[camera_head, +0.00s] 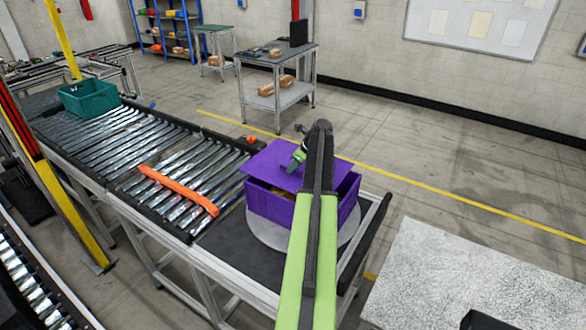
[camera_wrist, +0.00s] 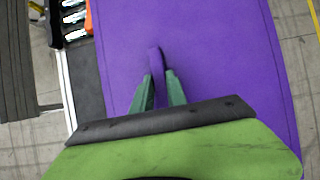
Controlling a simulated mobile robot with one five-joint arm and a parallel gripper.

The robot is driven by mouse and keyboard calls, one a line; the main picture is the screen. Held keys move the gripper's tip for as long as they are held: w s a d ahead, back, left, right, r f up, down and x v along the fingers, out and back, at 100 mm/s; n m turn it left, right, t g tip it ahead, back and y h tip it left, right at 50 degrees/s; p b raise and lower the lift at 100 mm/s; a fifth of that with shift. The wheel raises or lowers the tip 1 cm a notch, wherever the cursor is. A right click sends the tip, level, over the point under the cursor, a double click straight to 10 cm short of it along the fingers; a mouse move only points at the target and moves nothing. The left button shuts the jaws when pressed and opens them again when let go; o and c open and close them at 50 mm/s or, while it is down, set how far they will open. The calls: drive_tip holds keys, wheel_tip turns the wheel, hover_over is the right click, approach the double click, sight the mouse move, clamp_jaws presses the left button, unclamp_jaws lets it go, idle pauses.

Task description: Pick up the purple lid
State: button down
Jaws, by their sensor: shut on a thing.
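The purple lid (camera_head: 274,163) is a flat panel over the purple box (camera_head: 268,205), which stands on a round grey plate (camera_head: 258,235) at the conveyor's end. My gripper (camera_head: 299,157) is shut on the lid's upright handle. In the wrist view the green fingers of my gripper (camera_wrist: 158,92) close on both sides of the handle, and the lid (camera_wrist: 200,50) fills much of the picture. The lid sits out of line with the box, and some brownish contents show under its near edge. My arm hides part of the box; I cannot tell whether the lid still touches it.
An orange bar (camera_head: 180,190) lies across the roller conveyor (camera_head: 120,150) to the left. A teal crate (camera_head: 88,97) stands farther along it. A grey workbench (camera_head: 277,58) is behind. Open floor (camera_head: 440,150) lies to the right.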

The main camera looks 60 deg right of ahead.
drive_tip(key=r+p, duration=0.1)
drive_tip(key=s+r+p, duration=0.1)
drive_tip(key=r, duration=0.1)
drive_tip(key=shift+d+r, duration=0.15)
drive_tip(key=shift+r, duration=0.15)
drive_tip(key=s+d+r+p, duration=0.2)
drive_tip(key=s+r+p, duration=0.3)
drive_tip(key=s, duration=0.5)
drive_tip(key=shift+s+d+r+p, duration=0.2)
drive_tip(key=shift+r+p, duration=0.1)
drive_tip(key=shift+p, duration=0.25)
drive_tip(key=shift+s, duration=0.1)
